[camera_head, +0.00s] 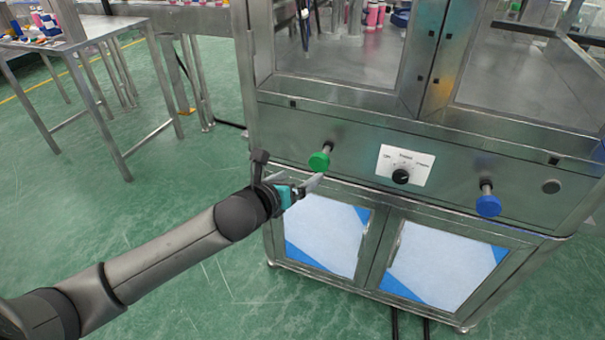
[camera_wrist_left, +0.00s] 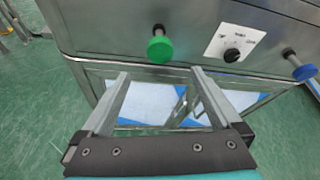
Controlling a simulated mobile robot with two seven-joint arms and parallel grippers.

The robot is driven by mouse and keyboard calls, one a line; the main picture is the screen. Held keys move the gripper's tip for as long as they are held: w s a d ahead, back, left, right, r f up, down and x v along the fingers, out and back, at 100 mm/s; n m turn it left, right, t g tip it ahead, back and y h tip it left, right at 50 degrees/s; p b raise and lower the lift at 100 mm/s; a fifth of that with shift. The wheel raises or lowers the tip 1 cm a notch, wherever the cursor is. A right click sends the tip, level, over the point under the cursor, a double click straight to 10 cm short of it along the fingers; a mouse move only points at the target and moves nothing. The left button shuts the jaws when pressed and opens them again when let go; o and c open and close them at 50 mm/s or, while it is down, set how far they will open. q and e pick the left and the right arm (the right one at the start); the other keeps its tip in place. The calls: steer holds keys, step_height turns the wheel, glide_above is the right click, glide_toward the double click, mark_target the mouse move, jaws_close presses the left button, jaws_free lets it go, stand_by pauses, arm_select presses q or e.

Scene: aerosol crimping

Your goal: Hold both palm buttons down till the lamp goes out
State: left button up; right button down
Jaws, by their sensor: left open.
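The green palm button (camera_head: 319,161) sticks out on a short stem from the left of the machine's steel front panel. The blue palm button (camera_head: 488,205) sticks out at the right of the same panel. My left gripper (camera_head: 318,183) is open and empty, just below and in front of the green button, apart from it as far as I can tell. In the left wrist view the green button (camera_wrist_left: 160,49) is beyond and above the two spread fingers (camera_wrist_left: 160,72), and the blue button (camera_wrist_left: 304,71) is at the right edge. My right gripper is not in view. I cannot make out a lamp.
A selector knob (camera_head: 401,176) on a white plate sits between the buttons. Below are two cabinet doors (camera_head: 377,262) with pale panels. A steel table (camera_head: 85,35) with small items stands at the far left. The green floor before the machine is clear.

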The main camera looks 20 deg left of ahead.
mark_target(318, 165)
arm_select(q)
steer(key=shift+x, duration=5.95)
steer(key=shift+c, duration=0.2)
steer(key=c, duration=1.4)
steer(key=shift+w+d, duration=0.1)
